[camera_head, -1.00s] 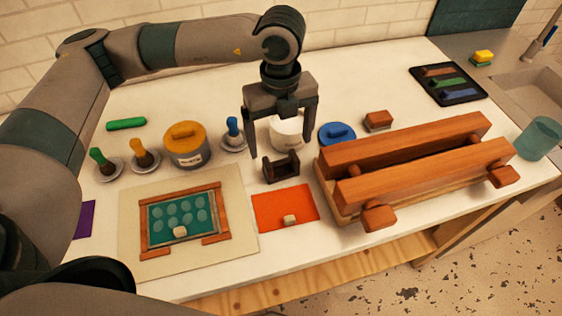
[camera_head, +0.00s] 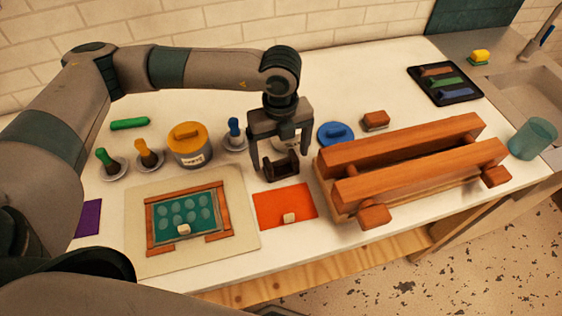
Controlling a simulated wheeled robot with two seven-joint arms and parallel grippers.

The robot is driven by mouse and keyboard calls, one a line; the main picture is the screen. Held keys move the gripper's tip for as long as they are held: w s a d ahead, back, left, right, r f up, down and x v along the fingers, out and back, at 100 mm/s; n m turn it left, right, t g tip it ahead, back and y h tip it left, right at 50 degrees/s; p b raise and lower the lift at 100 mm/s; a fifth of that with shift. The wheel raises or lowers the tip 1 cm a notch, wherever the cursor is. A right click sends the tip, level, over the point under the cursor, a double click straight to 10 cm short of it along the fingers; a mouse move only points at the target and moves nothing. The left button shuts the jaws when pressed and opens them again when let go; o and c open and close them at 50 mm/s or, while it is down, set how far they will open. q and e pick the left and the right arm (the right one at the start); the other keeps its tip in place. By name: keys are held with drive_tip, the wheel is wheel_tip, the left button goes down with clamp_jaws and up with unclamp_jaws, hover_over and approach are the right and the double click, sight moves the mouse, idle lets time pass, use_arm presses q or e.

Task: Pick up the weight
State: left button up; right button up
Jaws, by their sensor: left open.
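The weight appears to be a small dark block with raised ends (camera_head: 281,169), standing on the white table just behind an orange-red mat (camera_head: 275,205). My left gripper (camera_head: 281,162) points down at it from above. Its two fingers are open, one on each side of the dark block. I cannot tell whether either finger touches it. The gripper partly hides a white container (camera_head: 290,140) behind the block. My right gripper is not in view.
A large wooden press-like frame (camera_head: 410,160) stands close on the right. A yellow-lidded pot (camera_head: 189,155), a blue lid (camera_head: 336,134) and small knobbed tools (camera_head: 149,157) stand nearby. A green-screened wooden frame (camera_head: 187,217) lies at front left. A pale cube (camera_head: 289,218) sits on the mat.

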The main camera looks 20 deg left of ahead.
use_arm(q)
drive_tip(key=shift+f+p, duration=0.3)
drive_tip(key=shift+f, duration=0.95)
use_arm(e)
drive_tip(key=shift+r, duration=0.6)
use_arm(q)
drive_tip(key=shift+w+r, duration=0.1)
drive_tip(key=c, duration=2)
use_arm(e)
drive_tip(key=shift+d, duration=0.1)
use_arm(q)
drive_tip(key=shift+r, duration=0.15)
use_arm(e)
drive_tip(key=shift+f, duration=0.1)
use_arm(q)
drive_tip(key=shift+r+b, duration=0.45)
drive_tip(key=shift+r, duration=0.15)
wheel_tip(320, 180, up, 7)
drive_tip(key=b, duration=0.2)
drive_tip(key=shift+b, duration=0.35)
drive_tip(key=shift+r, duration=0.8)
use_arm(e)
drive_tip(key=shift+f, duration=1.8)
